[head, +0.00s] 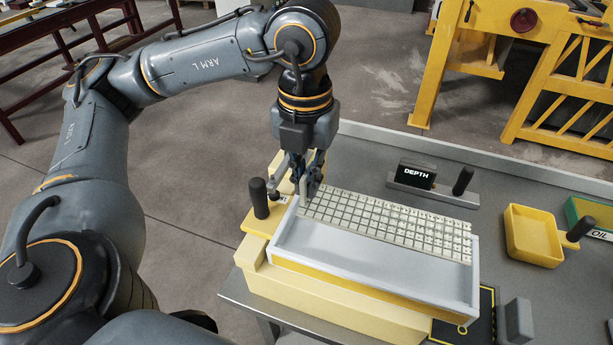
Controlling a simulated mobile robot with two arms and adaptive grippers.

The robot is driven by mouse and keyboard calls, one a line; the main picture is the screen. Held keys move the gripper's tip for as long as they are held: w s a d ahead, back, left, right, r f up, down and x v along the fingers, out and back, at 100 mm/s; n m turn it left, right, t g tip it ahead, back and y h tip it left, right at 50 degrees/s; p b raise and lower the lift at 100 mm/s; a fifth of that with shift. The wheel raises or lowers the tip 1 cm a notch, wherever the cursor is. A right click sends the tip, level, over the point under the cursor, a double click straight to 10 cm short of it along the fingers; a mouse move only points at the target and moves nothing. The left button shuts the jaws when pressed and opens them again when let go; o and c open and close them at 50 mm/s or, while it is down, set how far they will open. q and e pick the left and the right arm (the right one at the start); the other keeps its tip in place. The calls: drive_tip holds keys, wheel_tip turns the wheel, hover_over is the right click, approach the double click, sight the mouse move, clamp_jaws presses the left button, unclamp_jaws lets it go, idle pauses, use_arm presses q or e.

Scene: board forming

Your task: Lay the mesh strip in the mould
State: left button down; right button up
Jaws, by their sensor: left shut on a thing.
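The mesh strip (391,222) is a pale, perforated grid strip. It lies lengthwise over the rear half of the mould, and I cannot tell whether it touches the floor of the mould. The mould (355,255) is a long, light grey open tray with a yellow lower edge, on a cream base. Its front half shows bare. My left gripper (304,186) points down at the left end of the mould and is shut on the strip's left end. Its fingers partly hide that end. My right gripper is out of view.
A black-knobbed yellow end piece (258,222) stands beside the mould's left end. Behind the strip is a block marked DEPTH (415,176). A yellow tray (533,236) and an OIL container (597,218) are at the right.

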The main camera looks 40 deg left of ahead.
use_arm(q)
drive_tip(key=c, duration=1.4)
unclamp_jaws()
drive_tip(key=o, duration=0.3)
wheel_tip(320, 180, up, 12)
